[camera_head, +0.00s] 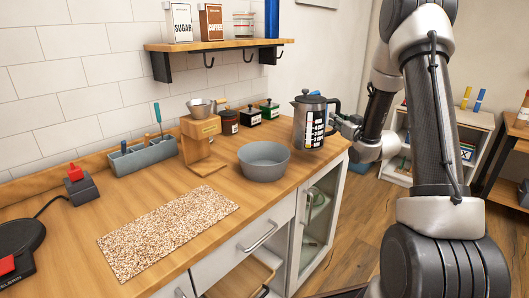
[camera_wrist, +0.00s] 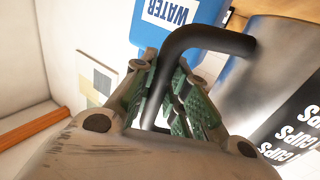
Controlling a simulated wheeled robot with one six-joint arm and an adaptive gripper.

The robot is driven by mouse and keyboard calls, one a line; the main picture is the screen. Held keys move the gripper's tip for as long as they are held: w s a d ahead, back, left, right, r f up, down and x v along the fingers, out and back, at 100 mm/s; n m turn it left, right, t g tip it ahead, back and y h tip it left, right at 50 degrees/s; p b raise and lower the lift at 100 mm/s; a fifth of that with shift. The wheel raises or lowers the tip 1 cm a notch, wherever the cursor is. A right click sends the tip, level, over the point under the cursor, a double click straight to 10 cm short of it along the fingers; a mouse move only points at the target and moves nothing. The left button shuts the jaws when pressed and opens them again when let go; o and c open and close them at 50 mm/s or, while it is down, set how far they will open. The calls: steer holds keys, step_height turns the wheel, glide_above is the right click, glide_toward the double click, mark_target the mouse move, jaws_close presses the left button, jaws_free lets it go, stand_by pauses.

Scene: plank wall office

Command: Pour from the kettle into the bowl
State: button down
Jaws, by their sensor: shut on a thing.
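The kettle (camera_head: 309,122) is a silver-grey vessel with a black measuring panel, a lid and a black handle. In the head view it is upright at the right end of the counter, behind and right of the bowl; I cannot tell whether its base touches the counter. My gripper (camera_head: 346,125) reaches it from the right. In the wrist view the green-padded fingers of my gripper (camera_wrist: 173,100) are shut on the black handle, beside the kettle's body (camera_wrist: 262,95). The grey bowl (camera_head: 264,174) sits on the counter, apart from the kettle. The bowl's inside looks empty.
A wooden stand (camera_head: 200,143) with a metal cone is left of the bowl, with small jars (camera_head: 229,122) behind. A speckled mat (camera_head: 168,232) lies in front. A shelf (camera_head: 215,44) hangs above. The counter's right edge is close to the kettle.

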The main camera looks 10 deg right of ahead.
mark_target(319, 102)
steer(key=shift+n+y, duration=0.5)
steer(key=shift+y, duration=0.4)
steer(key=f, duration=0.1)
steer(key=w+f, duration=0.1)
steer(key=f, duration=0.3)
steer(key=shift+w+a+f, duration=0.1)
steer(key=shift+w+a, duration=0.05)
steer(key=shift+w, duration=0.1)
steer(key=shift+s+a+r+n, duration=0.25)
steer(key=shift+a+r+n, duration=0.6)
steer(key=shift+r+n, duration=0.55)
steer(key=shift+s+a+r+n, duration=0.2)
steer(key=shift+a+r+n, duration=0.8)
steer(key=shift+r, duration=0.6)
steer(key=shift+s+a+r+n, duration=0.25)
steer(key=shift+a+r+n, duration=0.5)
steer(key=shift+r+n, duration=0.65)
steer(key=r, duration=0.1)
steer(key=a+r+n, duration=0.1)
steer(key=r, duration=0.1)
steer(key=shift+s+a+n+p, duration=0.2)
steer(key=shift+a+n+p, duration=0.1)
steer(key=shift+s+a+r+n, duration=0.1)
steer(key=shift+a+n, duration=0.2)
steer(key=shift+n, duration=0.1)
steer(key=shift+s+a+r+n, duration=0.1)
steer(key=shift+a+r+n, duration=0.2)
steer(key=shift+a+n, duration=0.15)
